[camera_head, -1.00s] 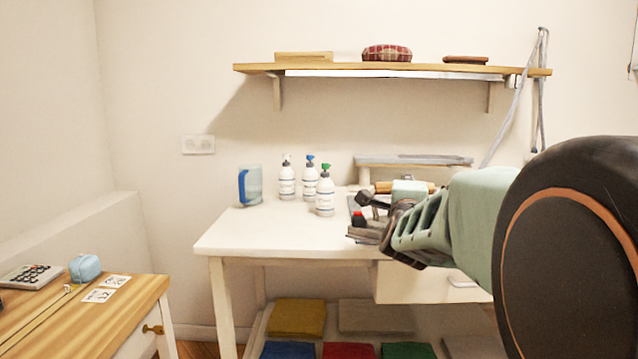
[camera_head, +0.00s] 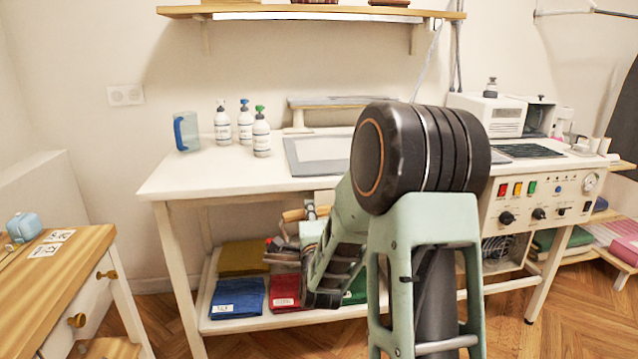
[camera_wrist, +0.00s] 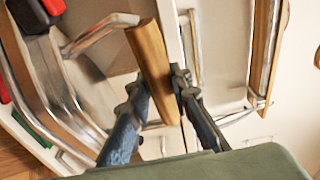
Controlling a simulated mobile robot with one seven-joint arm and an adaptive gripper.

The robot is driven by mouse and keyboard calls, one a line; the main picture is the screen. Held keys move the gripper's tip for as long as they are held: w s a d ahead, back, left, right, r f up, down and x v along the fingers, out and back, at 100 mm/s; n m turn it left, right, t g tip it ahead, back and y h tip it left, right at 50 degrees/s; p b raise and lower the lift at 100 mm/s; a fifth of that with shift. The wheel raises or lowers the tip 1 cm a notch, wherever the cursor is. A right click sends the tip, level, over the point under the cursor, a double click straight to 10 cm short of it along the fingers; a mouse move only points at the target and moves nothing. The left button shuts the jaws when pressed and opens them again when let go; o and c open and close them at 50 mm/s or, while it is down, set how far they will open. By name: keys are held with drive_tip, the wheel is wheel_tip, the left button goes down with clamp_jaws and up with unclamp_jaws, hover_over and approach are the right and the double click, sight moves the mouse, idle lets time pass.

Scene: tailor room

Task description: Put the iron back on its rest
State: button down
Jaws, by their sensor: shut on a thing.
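The iron (camera_head: 283,255) has a wooden handle (camera_wrist: 149,55), chrome bars and a dark part with a red piece. In the head view it is in front of the white table (camera_head: 172,181), below its top, partly hidden by my arm. My gripper (camera_wrist: 160,90) is shut on the wooden handle, with one dark finger on each side. In the head view my gripper (camera_head: 312,228) is partly hidden behind my arm links. A grey framed plate (camera_head: 318,155) lies on the tabletop; I cannot tell whether it is the iron's rest.
A control panel (camera_head: 545,198) and a white machine (camera_head: 488,112) are at the right. Folded cloths (camera_head: 238,298) lie on the lower shelf.

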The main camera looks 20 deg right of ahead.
sight(288, 258)
drive_tip(key=s+a+f+y, duration=0.1)
drive_tip(key=a+f, duration=0.1)
drive_tip(key=f, duration=0.1)
drive_tip(key=s+a+f+n+y, duration=0.1)
drive_tip(key=a+f, duration=0.1)
drive_tip(key=f, duration=0.1)
drive_tip(key=s+a+f, duration=0.1)
drive_tip(key=a+f, duration=0.2)
drive_tip(key=shift+s+f+n+t+y, duration=0.15)
drive_tip(key=shift+f+n+t+y, duration=0.15)
drive_tip(key=shift+f+n+y, duration=0.1)
drive_tip(key=s+a+f+n+y, duration=0.1)
drive_tip(key=s+a+f+y, duration=0.1)
drive_tip(key=s+a+f, duration=0.4)
drive_tip(key=shift+s+a+f+y, duration=0.25)
drive_tip(key=shift+s+a+y, duration=0.15)
drive_tip(key=shift+s+a, duration=0.3)
